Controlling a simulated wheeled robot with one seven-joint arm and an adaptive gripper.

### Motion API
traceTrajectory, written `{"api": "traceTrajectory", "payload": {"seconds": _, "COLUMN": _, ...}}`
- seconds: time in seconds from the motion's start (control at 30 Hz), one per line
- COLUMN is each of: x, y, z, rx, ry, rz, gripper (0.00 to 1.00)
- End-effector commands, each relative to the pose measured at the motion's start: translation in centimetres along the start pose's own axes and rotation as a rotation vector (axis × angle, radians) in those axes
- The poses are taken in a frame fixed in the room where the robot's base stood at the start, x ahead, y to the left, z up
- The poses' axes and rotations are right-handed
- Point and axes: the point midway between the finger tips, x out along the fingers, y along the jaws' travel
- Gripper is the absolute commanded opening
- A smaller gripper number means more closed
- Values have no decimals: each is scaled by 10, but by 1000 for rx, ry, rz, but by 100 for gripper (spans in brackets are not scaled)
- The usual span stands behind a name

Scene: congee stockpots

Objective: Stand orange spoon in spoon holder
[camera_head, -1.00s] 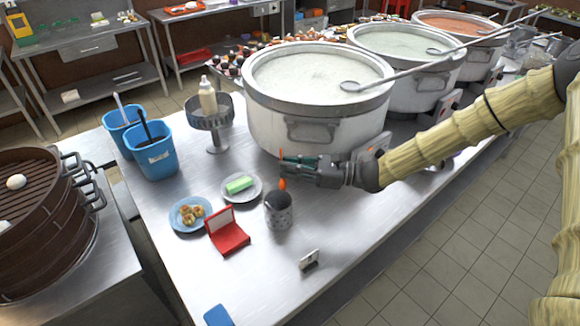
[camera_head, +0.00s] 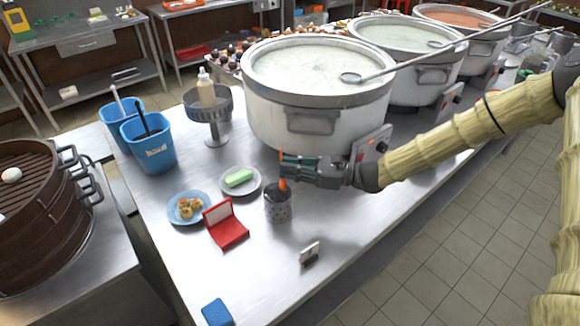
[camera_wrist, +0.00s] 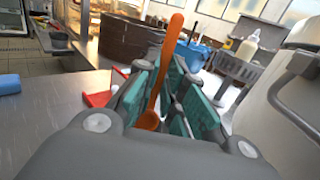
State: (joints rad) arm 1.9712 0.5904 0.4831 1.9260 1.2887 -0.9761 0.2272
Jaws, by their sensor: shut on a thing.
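The orange spoon (camera_wrist: 167,60) is held upright between the teal finger pads of my gripper (camera_wrist: 165,95) in the wrist view, slightly tilted, with its rounded end low. In the head view my gripper (camera_head: 284,165) points left and is shut on the spoon (camera_head: 282,184). The spoon's lower end overlaps the mouth of the spoon holder (camera_head: 278,209), a speckled grey metal cup standing on the steel table. I cannot tell how far the end is inside the rim. The holder is not clearly visible in the wrist view.
A large stockpot (camera_head: 310,110) stands close behind my gripper. Left of the holder are a red open box (camera_head: 226,228), a plate with a green block (camera_head: 240,181) and a blue plate of food (camera_head: 187,208). A small card stand (camera_head: 310,253) sits in front.

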Motion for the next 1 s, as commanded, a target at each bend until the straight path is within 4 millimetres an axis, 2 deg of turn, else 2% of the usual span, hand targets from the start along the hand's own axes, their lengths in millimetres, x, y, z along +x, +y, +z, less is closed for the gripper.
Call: {"api": "traceTrajectory", "payload": {"seconds": 1.0, "x": -2, "y": 0, "z": -48, "rx": 1, "ry": 0, "rz": 1, "gripper": 0}}
